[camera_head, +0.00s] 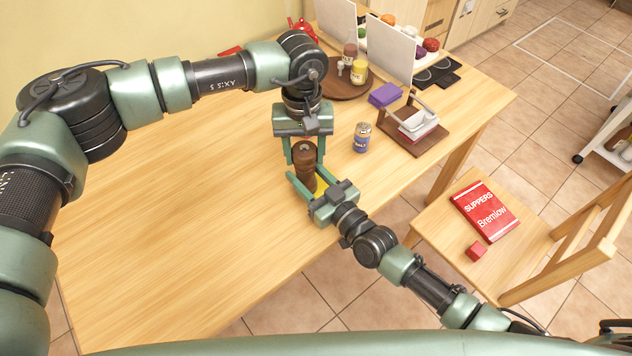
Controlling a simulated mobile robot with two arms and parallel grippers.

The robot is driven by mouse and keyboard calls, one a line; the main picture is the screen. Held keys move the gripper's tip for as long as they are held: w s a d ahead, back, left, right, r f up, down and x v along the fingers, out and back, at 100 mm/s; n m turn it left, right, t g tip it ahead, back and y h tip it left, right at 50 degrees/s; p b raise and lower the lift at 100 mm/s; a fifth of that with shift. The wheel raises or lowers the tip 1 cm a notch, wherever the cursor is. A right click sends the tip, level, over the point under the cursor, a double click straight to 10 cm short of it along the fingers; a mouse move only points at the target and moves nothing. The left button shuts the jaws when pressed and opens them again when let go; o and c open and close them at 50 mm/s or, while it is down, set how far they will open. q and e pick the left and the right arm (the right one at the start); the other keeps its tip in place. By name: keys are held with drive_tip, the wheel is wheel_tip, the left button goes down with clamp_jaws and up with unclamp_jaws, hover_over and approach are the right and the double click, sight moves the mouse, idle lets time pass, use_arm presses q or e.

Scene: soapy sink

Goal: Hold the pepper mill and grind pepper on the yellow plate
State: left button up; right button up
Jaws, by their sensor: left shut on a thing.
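The dark brown pepper mill (304,156) stands upright near the front edge of the table. My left gripper (304,155) points down from above and is shut on the mill's upper part. My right gripper (307,172) reaches in from the lower right, with its fingers on either side of the mill's lower part. I cannot tell whether those fingers touch it. The yellow plate (321,185) shows only as a small patch beside the mill's lower end; the mill and my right gripper hide the rest. I see no ground pepper.
A blue salt can (361,138) stands right of the mill. The left tabletop is clear. A chair (440,215) with a red book stands right.

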use_arm(q)
drive_tip(key=m, duration=0.4)
drive_tip(key=shift+m, duration=0.3)
drive_tip(key=n, duration=1.1)
drive_tip(key=shift+n, duration=0.3)
drive_tip(key=m, duration=1.1)
drive_tip(key=shift+m, duration=0.3)
